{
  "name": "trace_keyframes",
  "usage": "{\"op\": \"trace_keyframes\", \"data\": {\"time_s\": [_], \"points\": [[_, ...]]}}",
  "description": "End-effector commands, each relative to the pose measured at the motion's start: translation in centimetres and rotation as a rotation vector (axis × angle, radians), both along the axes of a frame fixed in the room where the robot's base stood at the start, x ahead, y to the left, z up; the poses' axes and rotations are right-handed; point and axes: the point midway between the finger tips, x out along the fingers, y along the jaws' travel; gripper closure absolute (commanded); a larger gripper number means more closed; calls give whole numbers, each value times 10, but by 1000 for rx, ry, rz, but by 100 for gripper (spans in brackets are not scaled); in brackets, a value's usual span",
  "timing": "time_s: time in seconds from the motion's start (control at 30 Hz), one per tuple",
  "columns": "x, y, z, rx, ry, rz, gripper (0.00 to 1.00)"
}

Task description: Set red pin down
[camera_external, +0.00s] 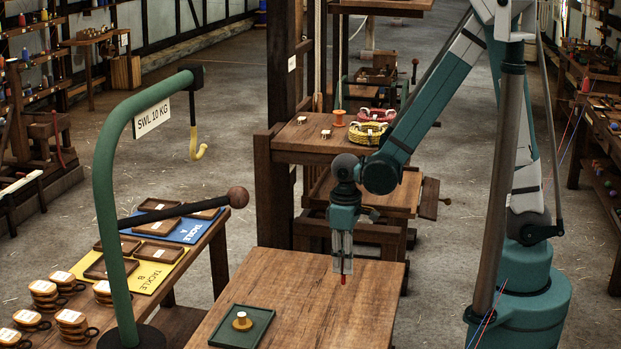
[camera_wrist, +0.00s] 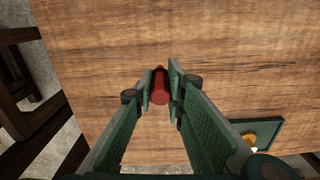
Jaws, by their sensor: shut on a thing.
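The red pin (camera_wrist: 160,88) is between the two green fingers of my gripper (camera_wrist: 160,92) in the wrist view. In the external view the red pin (camera_external: 344,280) shows as a small red tip below my gripper (camera_external: 343,266), which points straight down over the wooden table (camera_external: 300,295). The gripper is shut on the pin. I cannot tell for sure whether the pin's lower end touches the tabletop.
A dark green tray (camera_external: 262,322) with a small yellow-topped piece (camera_external: 242,321) lies at the table's front left. A green crane post (camera_external: 105,200) with a dark lever (camera_external: 180,208) stands left. The tabletop around the pin is clear.

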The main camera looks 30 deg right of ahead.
Motion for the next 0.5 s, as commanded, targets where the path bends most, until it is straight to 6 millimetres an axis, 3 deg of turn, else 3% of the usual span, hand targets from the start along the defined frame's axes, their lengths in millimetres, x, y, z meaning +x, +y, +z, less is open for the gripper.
{"op": "trace_keyframes", "data": {"time_s": [0.27,0.5], "points": [[0,0,-2,0,0,0,96],[0,0,-21,0,0,0,96]]}}
